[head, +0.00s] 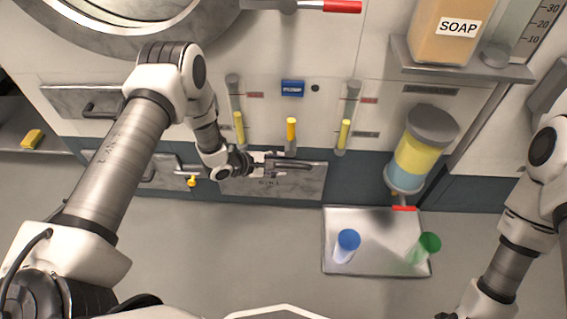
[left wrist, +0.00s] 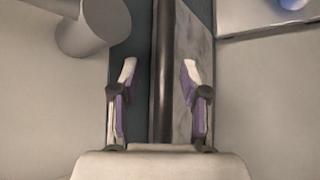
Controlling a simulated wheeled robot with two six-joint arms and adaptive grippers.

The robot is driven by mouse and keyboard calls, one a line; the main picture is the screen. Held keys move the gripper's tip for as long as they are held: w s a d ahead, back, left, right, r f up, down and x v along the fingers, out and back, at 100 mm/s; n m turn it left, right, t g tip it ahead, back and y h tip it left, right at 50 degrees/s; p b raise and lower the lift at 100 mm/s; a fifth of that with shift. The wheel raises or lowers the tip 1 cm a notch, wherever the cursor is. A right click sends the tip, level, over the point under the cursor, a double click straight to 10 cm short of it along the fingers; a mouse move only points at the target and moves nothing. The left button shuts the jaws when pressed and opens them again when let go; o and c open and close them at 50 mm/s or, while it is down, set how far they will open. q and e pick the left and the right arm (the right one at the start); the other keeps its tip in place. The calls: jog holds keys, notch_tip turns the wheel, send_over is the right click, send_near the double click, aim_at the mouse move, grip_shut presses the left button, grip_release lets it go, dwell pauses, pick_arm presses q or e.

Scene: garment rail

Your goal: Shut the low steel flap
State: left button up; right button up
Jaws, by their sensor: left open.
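The low steel flap (head: 285,186) is a grey panel in the dark blue strip at the foot of the wall, with a dark bar handle (head: 296,165) along its upper part. I cannot tell how far it stands open. My left gripper (head: 270,161) is open at the left end of this handle. In the left wrist view the dark bar (left wrist: 162,75) runs between the two spread fingers (left wrist: 158,98), with the flap's mottled steel (left wrist: 197,60) to its right. My right arm comes in at the right; only a small dark part of its gripper (head: 445,315) shows at the bottom edge.
Another steel panel (head: 165,172) with a handle is to the left. A tray (head: 375,265) with a blue-topped cup (head: 346,245) and a green cup (head: 424,247) lies right of the flap, below a yellow-and-blue dispenser (head: 415,158). The floor before the flap is clear.

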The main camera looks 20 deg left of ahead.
pick_arm(q)
jog(key=v, duration=0.9)
jog(key=shift+s+a+r, duration=0.15)
jog(key=shift+s+r, duration=0.05)
jog(key=shift+r, duration=0.05)
